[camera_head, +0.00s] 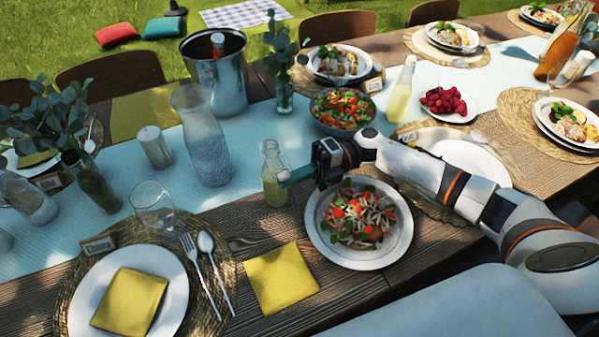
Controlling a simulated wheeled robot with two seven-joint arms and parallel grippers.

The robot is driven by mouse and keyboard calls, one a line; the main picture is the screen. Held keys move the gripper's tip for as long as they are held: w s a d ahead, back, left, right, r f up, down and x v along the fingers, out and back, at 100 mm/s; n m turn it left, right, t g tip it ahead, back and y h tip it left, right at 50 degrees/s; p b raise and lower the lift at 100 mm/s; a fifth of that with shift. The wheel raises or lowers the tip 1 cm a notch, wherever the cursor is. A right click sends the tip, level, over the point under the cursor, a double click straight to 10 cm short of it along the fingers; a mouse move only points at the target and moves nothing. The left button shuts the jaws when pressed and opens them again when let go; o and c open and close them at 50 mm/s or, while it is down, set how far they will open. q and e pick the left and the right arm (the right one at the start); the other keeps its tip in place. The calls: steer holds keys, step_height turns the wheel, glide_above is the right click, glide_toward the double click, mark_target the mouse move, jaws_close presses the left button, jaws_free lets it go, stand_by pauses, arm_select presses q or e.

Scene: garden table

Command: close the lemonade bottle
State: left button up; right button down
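The lemonade bottle (272,178), clear glass with pale yellow liquid, stands upright on the table left of the salad plate. Its narrow neck points up, and its top is too small to tell open from closed. My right gripper (294,177) reaches in from the right, its teal fingertips at the bottle's right side. A small pale piece shows where the tips meet the glass; I cannot tell whether they touch the bottle or how far apart the fingers are. My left gripper is not in view. A second lemonade bottle (401,93) stands further back, right of the salad bowl.
A salad plate (314,228) lies below my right gripper.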

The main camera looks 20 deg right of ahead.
stand_by(0.4)
steer(key=shift+s+r, duration=0.1)
steer(key=shift+r, duration=0.3)
steer(key=shift+r+p, duration=0.1)
steer(key=shift+p, duration=0.2)
steer(key=shift+s+r+p, duration=0.25)
steer(key=shift+r+p, duration=0.1)
steer(key=shift+r, duration=0.25)
steer(key=shift+s+r+p, duration=0.2)
steer(key=shift+r+p, duration=0.15)
steer(key=shift+p, duration=0.05)
steer(key=shift+r, duration=0.1)
